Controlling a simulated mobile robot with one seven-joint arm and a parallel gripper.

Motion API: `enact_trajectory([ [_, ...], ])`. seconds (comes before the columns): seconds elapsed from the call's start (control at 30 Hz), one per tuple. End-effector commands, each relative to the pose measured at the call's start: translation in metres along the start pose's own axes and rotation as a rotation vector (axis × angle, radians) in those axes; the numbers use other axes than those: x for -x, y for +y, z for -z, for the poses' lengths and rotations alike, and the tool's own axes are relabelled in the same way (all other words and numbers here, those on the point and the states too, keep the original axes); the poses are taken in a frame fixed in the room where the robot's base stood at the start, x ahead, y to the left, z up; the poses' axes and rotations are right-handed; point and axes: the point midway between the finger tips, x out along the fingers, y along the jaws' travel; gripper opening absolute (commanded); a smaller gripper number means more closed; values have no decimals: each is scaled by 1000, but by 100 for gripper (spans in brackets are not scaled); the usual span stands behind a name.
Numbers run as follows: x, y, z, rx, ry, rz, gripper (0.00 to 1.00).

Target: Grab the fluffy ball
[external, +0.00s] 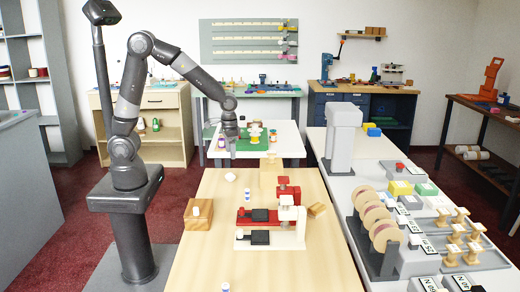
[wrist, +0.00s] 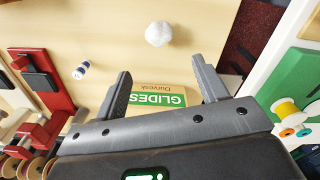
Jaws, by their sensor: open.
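The fluffy ball (wrist: 158,33) is white and rests on the light wooden table, at the top middle of the wrist view. In the external view it is the small white lump (external: 230,177) on the far left part of the table. My gripper (external: 232,153) hangs above the table's far end, over the ball's area. In the wrist view my gripper (wrist: 163,80) is open with nothing held. The ball lies beyond the fingertips, apart from them.
A small blue-and-white bottle (wrist: 81,69) stands left of the ball. Red and white clamp devices (external: 270,217) and a wooden block (external: 198,213) stand nearer. Bare table surrounds the ball.

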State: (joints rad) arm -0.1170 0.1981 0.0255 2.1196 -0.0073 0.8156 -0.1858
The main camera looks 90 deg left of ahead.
Motion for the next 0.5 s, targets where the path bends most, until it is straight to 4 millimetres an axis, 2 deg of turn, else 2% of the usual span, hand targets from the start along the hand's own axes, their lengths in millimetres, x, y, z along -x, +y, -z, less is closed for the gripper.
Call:
enact_trajectory([
  [0.17,-18,-1,3,8,-13,3,66],
  [0.4,-54,-1,2,7,-12,3,66],
  [0.5,-61,-1,2,7,-10,2,66],
])
